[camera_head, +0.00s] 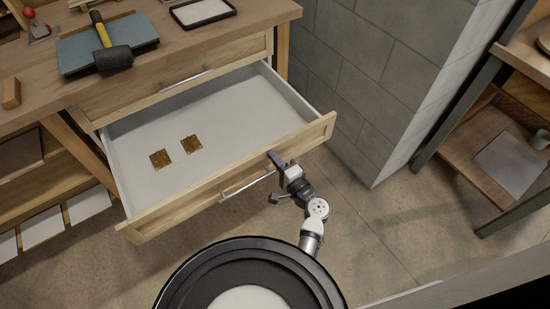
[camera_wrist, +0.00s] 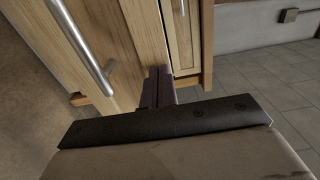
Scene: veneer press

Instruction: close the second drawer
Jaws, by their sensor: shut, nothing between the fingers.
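The second drawer (camera_head: 225,187) is pulled far out below a shut top drawer (camera_head: 180,78) in the wooden bench. It has a white inside, a wooden front and a silver bar handle (camera_head: 247,185). Two small brass-coloured pieces (camera_head: 191,144) lie inside it. My gripper (camera_head: 275,158) is shut and empty. Its tips are at the drawer front, right of the handle; I cannot tell if they touch. In the wrist view the fingers (camera_wrist: 158,85) are together beside the wooden front, with the handle (camera_wrist: 85,50) to the left.
A mallet (camera_head: 107,45) lies on a blue-grey block on the bench top (camera_head: 165,35), near a framed tray (camera_head: 202,11). A grey block wall (camera_head: 365,75) stands right of the drawer. A shelf unit (camera_head: 490,150) is farther right. Floor (camera_head: 375,220) is clear between.

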